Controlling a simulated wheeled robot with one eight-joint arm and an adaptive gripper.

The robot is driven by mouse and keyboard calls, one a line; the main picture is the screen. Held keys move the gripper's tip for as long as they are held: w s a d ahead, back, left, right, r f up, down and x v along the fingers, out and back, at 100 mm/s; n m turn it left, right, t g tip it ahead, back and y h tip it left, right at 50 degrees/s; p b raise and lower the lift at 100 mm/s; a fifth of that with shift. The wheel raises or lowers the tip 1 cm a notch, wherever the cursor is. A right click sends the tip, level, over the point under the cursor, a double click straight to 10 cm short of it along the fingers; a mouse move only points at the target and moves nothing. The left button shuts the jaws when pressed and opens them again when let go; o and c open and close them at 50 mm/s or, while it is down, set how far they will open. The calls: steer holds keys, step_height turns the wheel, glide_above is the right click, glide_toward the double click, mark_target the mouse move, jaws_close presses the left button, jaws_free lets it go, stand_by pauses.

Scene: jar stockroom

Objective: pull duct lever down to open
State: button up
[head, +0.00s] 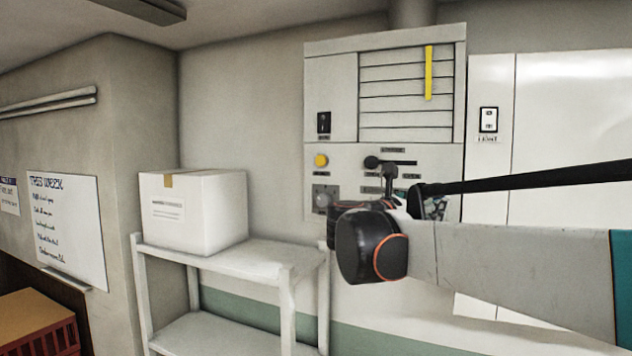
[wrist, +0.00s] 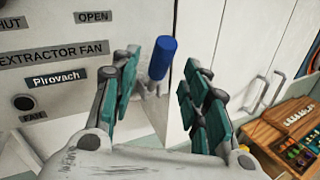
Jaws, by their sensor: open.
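A lever with a blue cylindrical handle (wrist: 163,58) stands up from a pale stem at the right edge of the grey control panel (wrist: 40,75) in the wrist view. No label on the lever itself is readable. My gripper (wrist: 162,62) is open, with teal-padded fingers on either side of the blue handle. A gap shows between the handle and each finger, and how deep the handle sits between them is hard to tell. In the head view, my arm hides most of my gripper and the blue handle in front of the panel (head: 333,90).
The panel carries a yellow strip (head: 429,73), a yellow button (head: 321,160) and a black-knobbed slider (head: 373,162). A white shelf (head: 285,258) with a white box (head: 194,212) stands left of it. White cabinet doors (head: 560,115) are on the right. A wooden tray (wrist: 295,130) shows at lower right.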

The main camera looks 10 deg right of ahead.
steer(key=p+x, duration=0.1)
steer(key=x, duration=0.4)
steer(key=shift+w+d, duration=0.15)
steer(key=shift+d, duration=0.05)
steer(key=shift+c, duration=0.4)
jaws_close()
